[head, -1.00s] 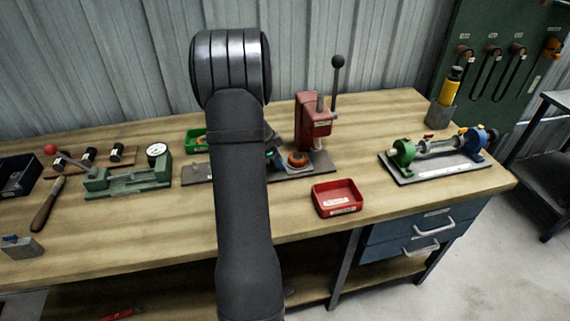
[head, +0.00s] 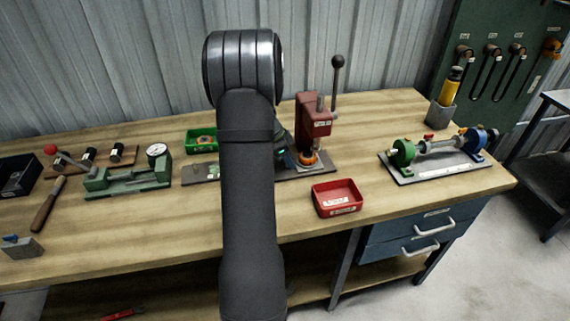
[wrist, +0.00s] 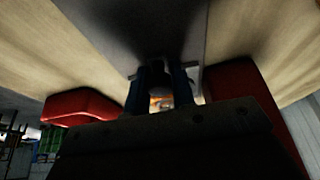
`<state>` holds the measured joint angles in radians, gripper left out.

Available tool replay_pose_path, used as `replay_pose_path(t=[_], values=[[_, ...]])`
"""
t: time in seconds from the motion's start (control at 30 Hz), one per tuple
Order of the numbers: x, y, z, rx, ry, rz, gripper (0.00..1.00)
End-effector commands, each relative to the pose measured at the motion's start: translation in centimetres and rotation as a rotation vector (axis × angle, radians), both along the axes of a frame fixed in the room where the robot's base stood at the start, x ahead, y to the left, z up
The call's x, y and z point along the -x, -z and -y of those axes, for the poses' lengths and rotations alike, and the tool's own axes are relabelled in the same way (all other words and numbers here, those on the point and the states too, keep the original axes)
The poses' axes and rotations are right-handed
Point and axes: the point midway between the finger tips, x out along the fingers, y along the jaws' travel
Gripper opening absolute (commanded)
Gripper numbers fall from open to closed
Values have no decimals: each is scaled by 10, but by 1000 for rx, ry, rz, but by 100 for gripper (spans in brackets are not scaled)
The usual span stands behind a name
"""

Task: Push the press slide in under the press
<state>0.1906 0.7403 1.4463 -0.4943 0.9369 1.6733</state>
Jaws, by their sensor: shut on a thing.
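The red press (head: 314,116) with its upright black-knobbed lever stands at the back of the bench on a grey base plate (head: 205,171). The press slide (head: 309,160), showing as an orange round part, sits low at the press, below its head. My gripper (head: 291,158) is at its left side, shut on the slide; my arm hides part of the plate. In the wrist view both fingers of my gripper (wrist: 162,92) close around a small part, with orange (wrist: 160,103) showing between them. The exact grip is dark and hard to see.
A red tray (head: 337,198) stands in front of the press and a green tray (head: 201,141) behind the plate's left end. A green fixture with a dial (head: 125,178) is at left. A green and blue clamp fixture (head: 440,155) is at right.

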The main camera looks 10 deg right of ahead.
Motion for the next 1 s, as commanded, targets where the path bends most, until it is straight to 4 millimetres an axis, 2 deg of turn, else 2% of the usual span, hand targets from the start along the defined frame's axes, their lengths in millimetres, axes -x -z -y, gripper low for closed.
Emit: replay_pose_path(t=[0.5,0.77,0.8,0.87,0.9,1.0], values=[[0,1,30,0,0,-1,4],[0,0,34,2,1,-1,4],[0,0,35,3,1,-1,24],[1,0,35,3,1,-1,36],[1,0,35,3,2,-1,40],[2,1,35,2,2,-5,40]])
